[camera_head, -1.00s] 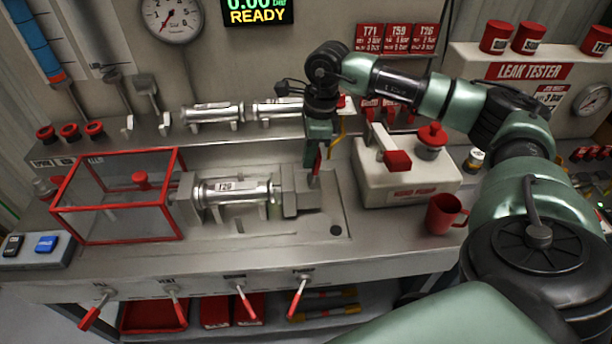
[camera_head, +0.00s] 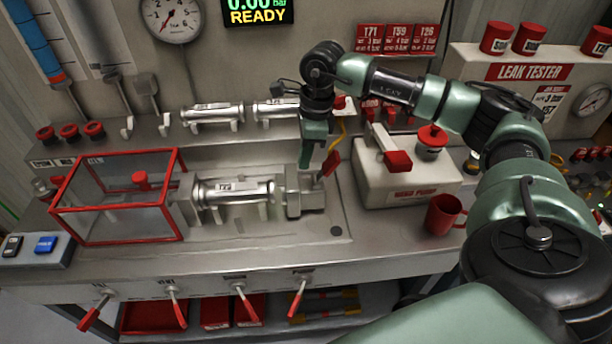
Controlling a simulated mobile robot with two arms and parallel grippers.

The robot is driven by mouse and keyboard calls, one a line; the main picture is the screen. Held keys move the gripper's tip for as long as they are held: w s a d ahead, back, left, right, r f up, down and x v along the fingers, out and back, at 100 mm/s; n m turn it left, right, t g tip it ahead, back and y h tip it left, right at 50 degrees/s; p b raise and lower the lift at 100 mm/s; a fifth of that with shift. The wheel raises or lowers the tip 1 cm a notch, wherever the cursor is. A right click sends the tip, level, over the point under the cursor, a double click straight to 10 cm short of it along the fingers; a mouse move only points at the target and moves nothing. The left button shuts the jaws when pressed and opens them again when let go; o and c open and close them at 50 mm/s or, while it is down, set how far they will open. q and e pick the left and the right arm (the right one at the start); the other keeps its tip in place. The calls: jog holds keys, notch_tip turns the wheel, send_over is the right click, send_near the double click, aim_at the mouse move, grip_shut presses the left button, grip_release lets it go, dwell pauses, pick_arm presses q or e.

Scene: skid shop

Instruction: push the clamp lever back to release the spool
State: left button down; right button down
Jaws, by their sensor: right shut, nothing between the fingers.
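The silver spool (camera_head: 235,191) lies level in the fixture on the bench, its left end at a grey block beside the red-framed guard. The clamp block (camera_head: 304,202) stands at the spool's right, with a narrow gap between them. The clamp lever (camera_head: 330,164) has a red handle and leans to the right, away from the spool. My right gripper (camera_head: 307,182) points down just left of the lever, shut and empty. I cannot tell whether it touches the lever. My left gripper is not in view.
A red-framed clear guard (camera_head: 116,240) stands left of the spool. A cream hand pump (camera_head: 425,183) and a red mug (camera_head: 444,214) stand to the right. More spools rest on the rear shelf (camera_head: 110,146). Red-handled valves line the bench front.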

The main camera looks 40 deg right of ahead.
notch_tip(320, 180, up, 8)
jog(key=p, duration=0.4)
jog(key=shift+p, duration=0.4)
dwell(0.4)
